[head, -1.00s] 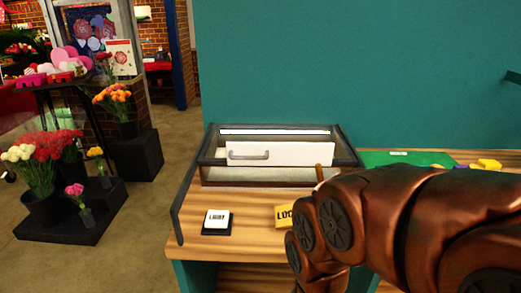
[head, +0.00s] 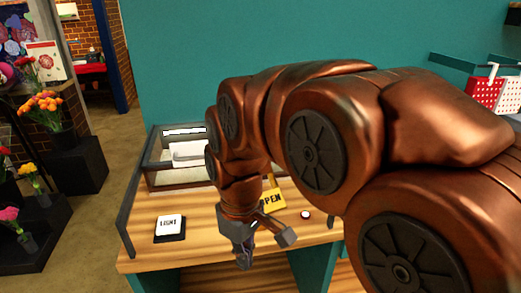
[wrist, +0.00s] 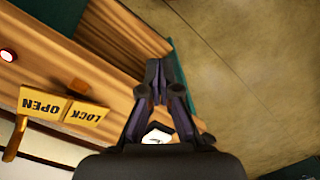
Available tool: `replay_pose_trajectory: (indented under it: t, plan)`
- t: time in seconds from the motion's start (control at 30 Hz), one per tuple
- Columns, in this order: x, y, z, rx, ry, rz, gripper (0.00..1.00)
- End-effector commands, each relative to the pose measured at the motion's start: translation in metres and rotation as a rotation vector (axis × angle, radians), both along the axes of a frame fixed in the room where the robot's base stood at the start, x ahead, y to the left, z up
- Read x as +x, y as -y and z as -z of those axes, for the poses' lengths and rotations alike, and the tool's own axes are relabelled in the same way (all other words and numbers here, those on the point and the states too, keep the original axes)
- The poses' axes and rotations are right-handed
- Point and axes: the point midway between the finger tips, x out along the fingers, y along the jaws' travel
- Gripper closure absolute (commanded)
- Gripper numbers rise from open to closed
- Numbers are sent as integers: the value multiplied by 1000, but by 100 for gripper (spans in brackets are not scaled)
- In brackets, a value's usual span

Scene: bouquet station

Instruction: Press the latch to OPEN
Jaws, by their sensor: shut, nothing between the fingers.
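The yellow latch plate (wrist: 63,109) shows upside down in the wrist view, with one half marked OPEN and the other LOCK. In the head view, its OPEN half (head: 271,200) shows beside my arm, and the rest is hidden. My gripper (head: 243,264) points down near the counter's front edge, in front of the plate and apart from it. In the wrist view, the fingers (wrist: 152,85) are shut and empty, with the plate off to their left.
A dark-framed glass case (head: 153,176) with a white drawer front stands behind on the wooden counter (head: 205,240). A LIGHT switch (head: 169,228) sits left of my gripper. A small red-and-white round light (head: 306,214) is at right. Red and white baskets (head: 487,93) stand at far right.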

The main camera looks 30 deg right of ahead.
Motion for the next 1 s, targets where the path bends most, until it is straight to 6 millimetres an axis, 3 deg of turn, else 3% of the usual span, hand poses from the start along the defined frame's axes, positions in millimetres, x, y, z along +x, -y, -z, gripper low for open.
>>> replay_pose_trajectory:
  t: [0.03, 0.2, 0.5, 0.73, 1.0]
  plan:
    - [19, 7, -12, 5, 18, -45, 100]
    - [75, 31, -45, 10, 77, -231, 100]
    - [159, 88, -95, -14, 166, -560, 100]
    - [210, 141, -128, -67, 223, -805, 100]
    - [241, 186, -148, -122, 248, -1002, 100]
